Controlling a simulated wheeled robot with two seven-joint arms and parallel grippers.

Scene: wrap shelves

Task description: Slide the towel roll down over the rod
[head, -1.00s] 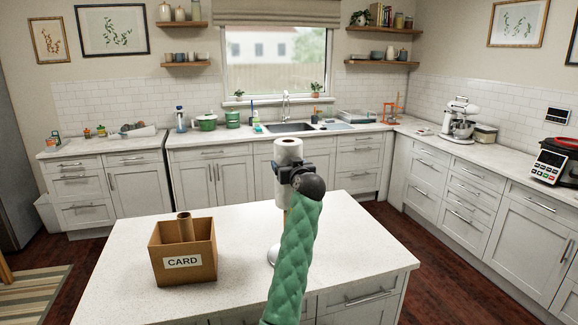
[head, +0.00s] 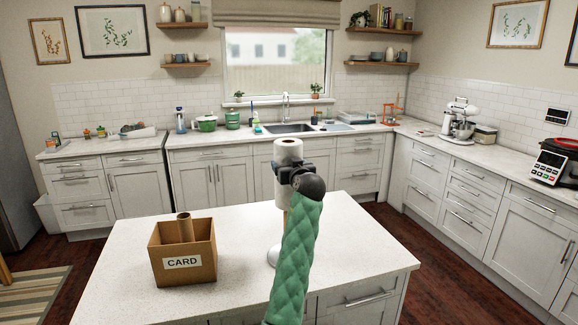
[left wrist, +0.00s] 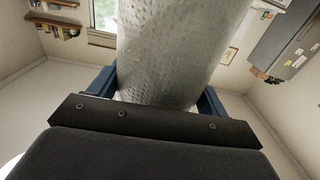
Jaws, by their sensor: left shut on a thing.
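The white towel roll (head: 288,152) is upright in the head view, above the island. My left gripper (head: 292,172) is shut around it, and my green-sleeved arm hides part of it. In the left wrist view the roll (left wrist: 175,45) stands between the fingers, its dimpled paper close to the palm. The rod (head: 285,222) shows as a thin pale piece just below the roll, above a round metal base (head: 273,256) on the counter. The roll looks in line with the rod; how far the rod is inside it is hidden. My right gripper is not in view.
A cardboard box marked CARD (head: 183,266) stands on the left of the white island counter (head: 125,243), with a brown tube (head: 185,227) upright in it. The counter between the box and the rod's base is clear. A sink counter (head: 215,148) runs behind.

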